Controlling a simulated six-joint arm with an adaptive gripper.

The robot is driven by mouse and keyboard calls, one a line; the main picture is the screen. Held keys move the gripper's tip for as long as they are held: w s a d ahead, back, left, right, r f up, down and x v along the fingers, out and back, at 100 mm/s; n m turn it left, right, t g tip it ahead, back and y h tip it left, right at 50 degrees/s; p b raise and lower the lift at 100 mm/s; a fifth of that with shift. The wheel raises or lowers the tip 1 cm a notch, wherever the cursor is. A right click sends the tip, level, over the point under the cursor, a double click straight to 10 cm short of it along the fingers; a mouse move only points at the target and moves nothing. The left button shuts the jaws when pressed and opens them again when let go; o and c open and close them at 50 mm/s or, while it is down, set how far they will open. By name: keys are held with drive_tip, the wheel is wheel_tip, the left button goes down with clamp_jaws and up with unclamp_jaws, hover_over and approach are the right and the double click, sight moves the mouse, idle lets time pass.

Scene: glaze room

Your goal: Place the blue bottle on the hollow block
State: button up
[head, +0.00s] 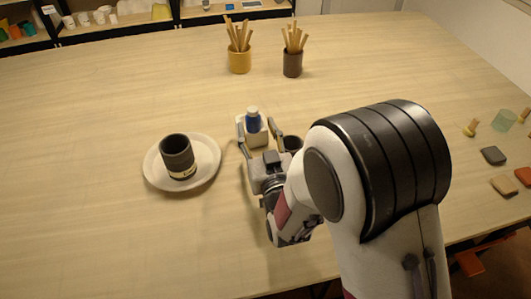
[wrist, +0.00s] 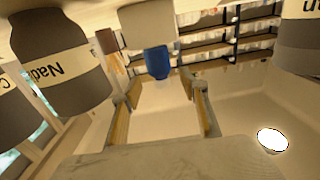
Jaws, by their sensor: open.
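The blue bottle (head: 253,121) has a white cap and stands upright on the pale hollow block (head: 259,139), near the middle of the table. In the wrist view, which is upside down, the blue bottle (wrist: 157,63) shows directly against the top of the block (wrist: 148,26). I cannot tell how far it sits into the hollow. My gripper (head: 259,138) is open, with one finger on each side of the bottle and block in the head view. In the wrist view my gripper (wrist: 160,84) has a clear gap between its fingers.
A dark labelled cup (head: 177,152) stands on a white plate (head: 211,166) to the left. Another dark cup (head: 293,143) is close right of my gripper, partly hidden. Yellow (head: 239,61) and brown (head: 292,64) pots of sticks stand farther back. The table's left side is mostly clear.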

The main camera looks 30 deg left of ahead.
drive_tip(key=v, duration=0.8)
drive_tip(key=shift+s, duration=0.2)
drive_tip(key=shift+w+d, duration=0.1)
drive_tip(key=shift+d, duration=0.05)
idle(0.7)
drive_tip(key=w+d+r+m+h, duration=0.35)
drive_tip(key=w+d, duration=0.35)
drive_tip(key=d, duration=0.3)
drive_tip(key=d+r+m+g+h, duration=0.25)
drive_tip(key=d+h, duration=0.25)
drive_tip(key=d, duration=0.8)
drive_tip(key=s+d+r+m+g+h, duration=0.2)
drive_tip(key=s+d+m+g+h, duration=0.1)
drive_tip(key=s+d, duration=1.7)
drive_tip(key=shift+s+d+r+g+h, duration=0.35)
drive_tip(key=shift+d+g+h, duration=0.2)
drive_tip(key=shift+d+h, duration=0.35)
